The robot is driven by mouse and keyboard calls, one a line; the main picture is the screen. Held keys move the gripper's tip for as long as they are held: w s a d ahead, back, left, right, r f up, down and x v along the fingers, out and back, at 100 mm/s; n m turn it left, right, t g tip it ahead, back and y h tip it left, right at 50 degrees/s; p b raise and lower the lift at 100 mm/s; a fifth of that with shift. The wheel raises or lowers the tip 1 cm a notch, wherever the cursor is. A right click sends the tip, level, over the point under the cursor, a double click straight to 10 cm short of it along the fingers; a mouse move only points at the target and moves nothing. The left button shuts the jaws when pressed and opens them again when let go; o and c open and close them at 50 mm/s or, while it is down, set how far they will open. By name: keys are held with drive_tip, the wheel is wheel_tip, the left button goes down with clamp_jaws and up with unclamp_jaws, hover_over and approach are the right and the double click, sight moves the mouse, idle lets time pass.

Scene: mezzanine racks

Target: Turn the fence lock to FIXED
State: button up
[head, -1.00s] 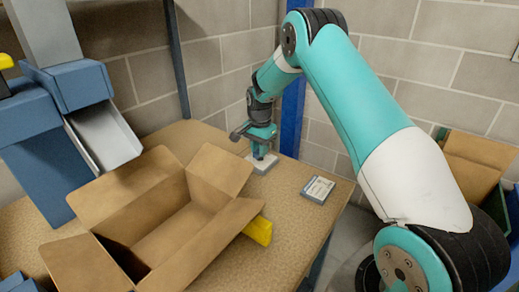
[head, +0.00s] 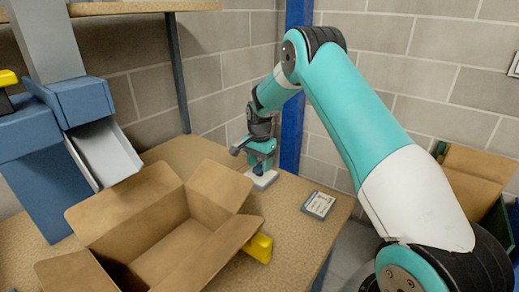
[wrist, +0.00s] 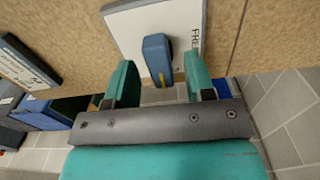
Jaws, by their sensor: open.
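The fence lock is a white plate (wrist: 130,28) with a blue lever (wrist: 157,55) that has a yellow stripe at its near end. Dark letters beginning "FRE" run along the plate's right side; the rest is cut off, and I see no FIXED label. In the head view the plate (head: 262,181) lies on the worktop near its back corner, with the lever mostly hidden by my gripper (head: 260,165). In the wrist view my gripper (wrist: 158,82) is open, its teal fingers on either side of the lever's near end, with gaps showing on both sides.
A grey placard (head: 319,205) lies right of the lock, near the worktop's edge. An open cardboard box (head: 150,232) with a yellow object (head: 259,248) beside it stands in front left. A blue post (head: 294,95) rises behind. A metal chute (head: 104,150) is at left.

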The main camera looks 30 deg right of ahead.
sight(260, 165)
wheel_tip(260, 165, up, 17)
drive_tip(key=b, duration=0.2)
idle(0.5)
drive_tip(key=s+a+r+n+y, duration=0.2)
drive_tip(key=s+a+r+n, duration=0.2)
drive_tip(key=s+a+n, duration=1.05)
drive_tip(key=s+a+f+n+y, duration=0.1)
drive_tip(key=s+a+n, duration=0.2)
drive_tip(key=s+a, duration=0.3)
drive_tip(key=s+a+f+n+y, duration=0.1)
drive_tip(key=s+a+n, duration=0.3)
drive_tip(key=s, duration=1.2)
drive_tip(key=shift+a+f, duration=0.15)
drive_tip(key=shift+a, duration=0.8)
